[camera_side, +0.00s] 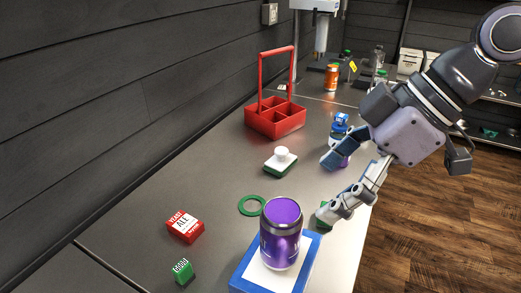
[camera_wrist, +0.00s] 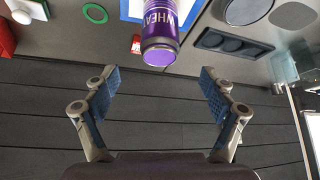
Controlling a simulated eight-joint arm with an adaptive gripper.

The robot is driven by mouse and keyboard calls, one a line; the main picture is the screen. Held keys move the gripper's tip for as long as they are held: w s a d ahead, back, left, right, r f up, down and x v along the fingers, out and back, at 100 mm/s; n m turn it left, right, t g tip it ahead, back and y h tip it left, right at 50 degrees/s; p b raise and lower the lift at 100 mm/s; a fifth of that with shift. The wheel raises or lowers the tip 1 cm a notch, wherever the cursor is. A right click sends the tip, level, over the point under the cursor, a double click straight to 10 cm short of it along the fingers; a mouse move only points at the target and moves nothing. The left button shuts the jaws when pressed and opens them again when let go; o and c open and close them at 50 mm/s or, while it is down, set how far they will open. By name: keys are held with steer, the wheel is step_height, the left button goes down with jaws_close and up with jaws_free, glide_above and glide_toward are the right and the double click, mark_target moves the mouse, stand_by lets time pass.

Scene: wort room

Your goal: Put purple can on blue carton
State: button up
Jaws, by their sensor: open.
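The purple can (camera_side: 281,235) stands upright on the blue carton (camera_side: 243,277), which has a white panel on top and lies at the near edge of the counter. In the wrist view the can (camera_wrist: 160,28) appears at the top centre, its end towards me, with the carton (camera_wrist: 130,8) partly hidden behind it. My gripper (camera_side: 333,187) is open and empty, up and to the right of the can in the side view. In the wrist view the fingertips (camera_wrist: 159,82) are wide apart, and the can lies beyond them, not between the pads.
A red yeast box (camera_side: 185,227), small green box (camera_side: 180,271) and green ring (camera_side: 252,205) lie left of the carton. A white-and-green scrubber (camera_side: 281,160) and red carrier (camera_side: 275,119) stand farther back. A blue-topped item (camera_side: 341,119) is partly hidden behind my gripper.

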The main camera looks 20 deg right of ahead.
steer(key=d+f+m+t+h, duration=0.2)
steer(key=d+f+m, duration=0.4)
steer(key=d, duration=0.8)
steer(key=d+f+m+t+h, duration=0.1)
steer(key=d+f+m+h, duration=0.2)
steer(key=d+f, duration=0.7)
steer(key=w+d+m, duration=0.1)
steer(key=d+m, duration=0.1)
steer(key=d, duration=0.2)
steer(key=shift+d+f+m+t+h, duration=0.3)
steer(key=shift+d+f+m+t, duration=0.05)
steer(key=shift+f+m+t, duration=0.05)
